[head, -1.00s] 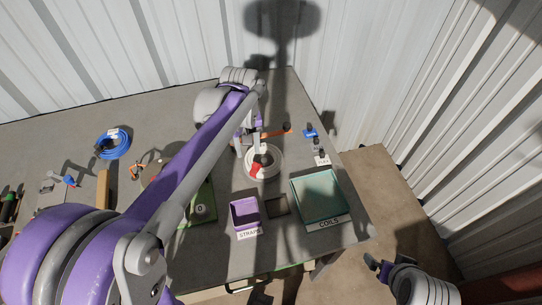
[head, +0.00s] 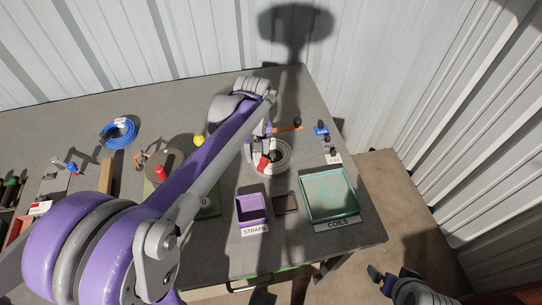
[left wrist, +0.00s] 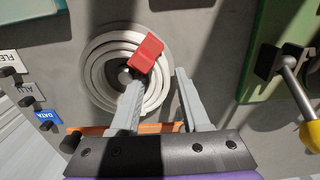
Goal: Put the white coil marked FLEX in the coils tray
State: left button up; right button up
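The white coil (head: 284,154) lies flat on the grey table, behind the gap between the purple box and the coils tray. It shows as rings in the left wrist view (left wrist: 97,76), with a red piece (left wrist: 147,53) across its upper right part. I cannot read a FLEX mark on it. My left gripper (left wrist: 157,80) is open at the coil, one finger over its middle and the other by its right outer edge. I cannot tell whether they touch it. The teal tray marked COILS (head: 357,205) is empty. My right gripper (head: 379,275) is off the table at lower right.
A purple box marked STRAPS (head: 240,213) and a small dark square (head: 286,203) lie left of the tray. An orange-handled tool (head: 287,128) lies behind the coil. Label cards (head: 333,158) stand right of it. A blue coil (head: 118,132) lies far left.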

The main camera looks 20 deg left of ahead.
pick_arm(q)
grip_shut()
jog(key=shift+r+p, duration=1.05)
jog(key=shift+r, duration=0.45)
